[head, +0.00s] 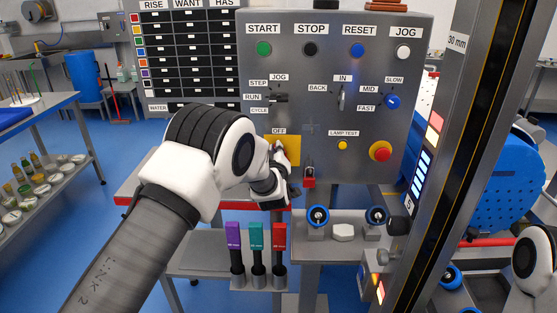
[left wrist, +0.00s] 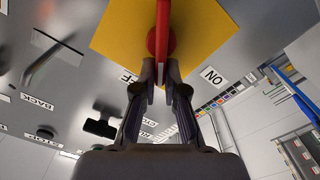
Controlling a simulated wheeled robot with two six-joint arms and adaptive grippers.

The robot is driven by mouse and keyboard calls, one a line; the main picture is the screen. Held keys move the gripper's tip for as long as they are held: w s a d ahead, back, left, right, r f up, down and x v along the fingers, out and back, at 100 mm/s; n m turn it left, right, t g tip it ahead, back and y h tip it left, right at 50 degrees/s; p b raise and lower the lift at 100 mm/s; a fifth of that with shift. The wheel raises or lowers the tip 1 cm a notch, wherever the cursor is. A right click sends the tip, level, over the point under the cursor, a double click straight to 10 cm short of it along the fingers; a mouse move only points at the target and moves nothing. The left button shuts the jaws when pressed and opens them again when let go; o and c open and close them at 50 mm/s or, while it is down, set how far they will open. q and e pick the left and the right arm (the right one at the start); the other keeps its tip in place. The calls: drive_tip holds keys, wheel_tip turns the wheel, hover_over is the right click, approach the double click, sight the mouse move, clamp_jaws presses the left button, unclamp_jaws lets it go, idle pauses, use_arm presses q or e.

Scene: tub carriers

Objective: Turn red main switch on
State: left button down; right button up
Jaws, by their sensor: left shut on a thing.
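The red main switch sits on a yellow square plate (head: 294,148) low on the grey control panel, under an OFF label (head: 278,131). In the head view my left gripper (head: 284,165) covers most of the switch. The left wrist view shows the red switch handle (left wrist: 162,40) edge-on between my two fingers (left wrist: 162,85), which are shut on it. There the yellow plate (left wrist: 205,35) looks turned like a diamond. The handle lies between the partly hidden OFF label and the ON label (left wrist: 213,76). My right gripper is not in view.
A padlock-like piece (head: 309,176) hangs right of the switch. A red and yellow button (head: 380,151) and the lamp test button (head: 342,146) are farther right. A dark post (head: 440,150) rises at the right.

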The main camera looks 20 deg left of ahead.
use_arm(q)
drive_tip(key=shift+s+a+f+n+b, duration=0.15)
drive_tip(key=shift+f+n+b, duration=0.3)
drive_tip(key=shift+n+b, duration=1.6)
drive_tip(key=shift+w+a+f+n+b, duration=0.1)
drive_tip(key=shift+a+f+n+b, duration=0.25)
drive_tip(key=shift+n+b, duration=1.7)
drive_tip(key=shift+s+a+f+n+b, duration=0.1)
drive_tip(key=shift+f+n+b, duration=0.45)
drive_tip(key=shift+n+b, duration=1.5)
drive_tip(key=shift+m+b, duration=0.65)
drive_tip(key=shift+b, duration=0.05)
drive_tip(key=c, duration=1.2)
unclamp_jaws()
drive_tip(key=shift+c, duration=0.2)
drive_tip(key=v, duration=1.2)
